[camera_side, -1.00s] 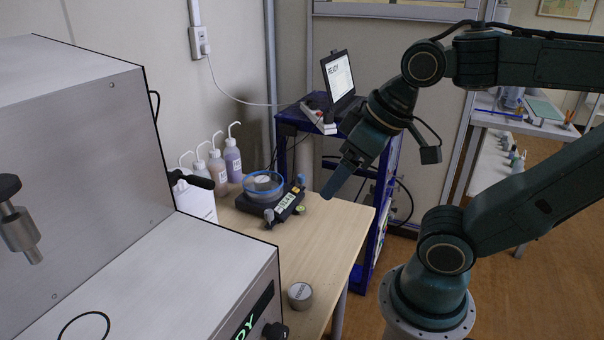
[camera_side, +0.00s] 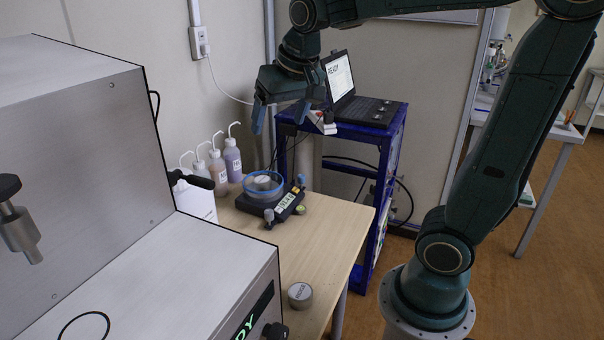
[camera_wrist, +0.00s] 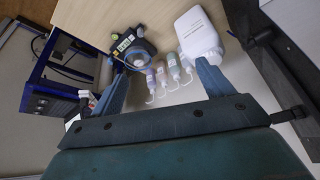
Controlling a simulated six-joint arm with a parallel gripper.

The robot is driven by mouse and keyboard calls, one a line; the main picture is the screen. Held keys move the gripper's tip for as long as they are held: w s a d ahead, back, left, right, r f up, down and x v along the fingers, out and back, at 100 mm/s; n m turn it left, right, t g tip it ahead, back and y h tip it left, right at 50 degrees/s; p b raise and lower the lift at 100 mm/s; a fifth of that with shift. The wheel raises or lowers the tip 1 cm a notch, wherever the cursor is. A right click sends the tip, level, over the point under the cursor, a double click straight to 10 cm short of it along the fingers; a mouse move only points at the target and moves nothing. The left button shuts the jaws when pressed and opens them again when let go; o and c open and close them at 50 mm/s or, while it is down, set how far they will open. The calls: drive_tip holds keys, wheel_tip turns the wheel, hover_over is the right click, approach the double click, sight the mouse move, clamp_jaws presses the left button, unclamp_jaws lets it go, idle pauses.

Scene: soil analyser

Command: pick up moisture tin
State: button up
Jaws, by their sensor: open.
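A small round grey tin (camera_side: 300,295) with a pale, lettered lid stands near the front of the wooden bench, beside the analyser; the lettering is too small to read. Another small round pale thing (camera_side: 263,183) sits inside the blue-rimmed ring on the balance (camera_side: 284,204); I cannot tell if it is a tin. My gripper (camera_side: 280,114) is open and empty, pointing down, high above the back of the bench.
Several wash bottles (camera_side: 232,160) stand at the wall behind the balance. The large analyser (camera_side: 80,150) fills the left side. A blue cart (camera_side: 385,180) with a laptop (camera_side: 340,77) stands behind the bench. The bench middle (camera_side: 312,245) is clear.

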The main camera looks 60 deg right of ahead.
drive_tip(key=w+d+f+m+g+h, duration=0.1)
drive_tip(key=w+d+f+m, duration=0.15)
drive_tip(key=w+d, duration=0.5)
drive_tip(key=m+g+h, duration=0.2)
drive_tip(key=m+g, duration=0.1)
drive_tip(key=m, duration=0.7)
hover_over(262, 179)
drive_tip(key=a, duration=0.5)
wheel_tip(262, 179, down, 21)
drive_tip(key=shift+x, duration=4.1)
drive_tip(key=shift+s+a+f, duration=0.1)
drive_tip(key=shift+s, duration=0.05)
drive_tip(key=shift+x, duration=2.55)
drive_tip(key=shift+s+a, duration=0.1)
drive_tip(key=shift+s, duration=0.05)
